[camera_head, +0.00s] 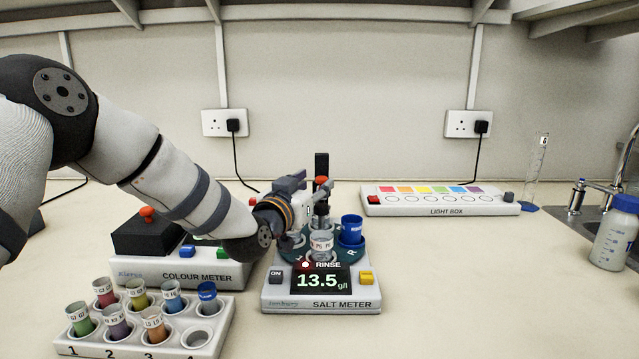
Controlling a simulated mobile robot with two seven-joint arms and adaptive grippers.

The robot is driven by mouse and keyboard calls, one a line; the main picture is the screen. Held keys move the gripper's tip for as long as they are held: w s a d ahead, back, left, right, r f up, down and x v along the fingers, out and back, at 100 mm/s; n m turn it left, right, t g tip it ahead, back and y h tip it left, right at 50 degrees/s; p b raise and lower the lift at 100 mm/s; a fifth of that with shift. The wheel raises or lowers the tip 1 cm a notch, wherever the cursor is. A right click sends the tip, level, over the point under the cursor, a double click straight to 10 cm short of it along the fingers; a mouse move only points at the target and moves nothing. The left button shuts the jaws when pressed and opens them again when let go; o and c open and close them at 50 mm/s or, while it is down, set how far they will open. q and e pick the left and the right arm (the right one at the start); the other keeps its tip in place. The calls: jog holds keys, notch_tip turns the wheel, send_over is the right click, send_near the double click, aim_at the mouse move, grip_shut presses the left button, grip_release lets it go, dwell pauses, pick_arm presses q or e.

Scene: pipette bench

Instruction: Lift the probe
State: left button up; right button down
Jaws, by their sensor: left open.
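The salt meter (322,304) stands on the bench with its display reading 13.5 g/l and a red dot by RINSE. Its black post (321,163) rises at the back. The probe (321,208) is dark and hangs in front of the post, above a labelled clear vial (321,243). An orange-red knob (321,181) shows near its top. My left gripper (314,188) reaches in from the left at the height of the knob, its fingers open beside it. I cannot tell whether they touch. The probe's lower tip is hard to make out. My right gripper is out of view.
A blue cup (351,229) marked R stands right of the vial. The colour meter (170,270) and a white rack (140,340) of coloured vials lie left. A light box (440,207), cylinder (537,160) and bottle (614,235) stand right. The front right bench is clear.

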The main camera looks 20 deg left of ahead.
aim_at(319, 182)
pick_arm(q)
jog(key=w, duration=0.1)
jog(key=w+f, duration=0.1)
jog(key=shift+w+d+f, duration=0.1)
jog(key=shift+w+d, duration=0.1)
jog(key=shift+w, duration=0.2)
jog(key=shift+w+r, duration=0.25)
jog(key=shift+w, duration=0.1)
jog(key=shift+r, duration=0.1)
jog(key=shift+c, duration=0.2)
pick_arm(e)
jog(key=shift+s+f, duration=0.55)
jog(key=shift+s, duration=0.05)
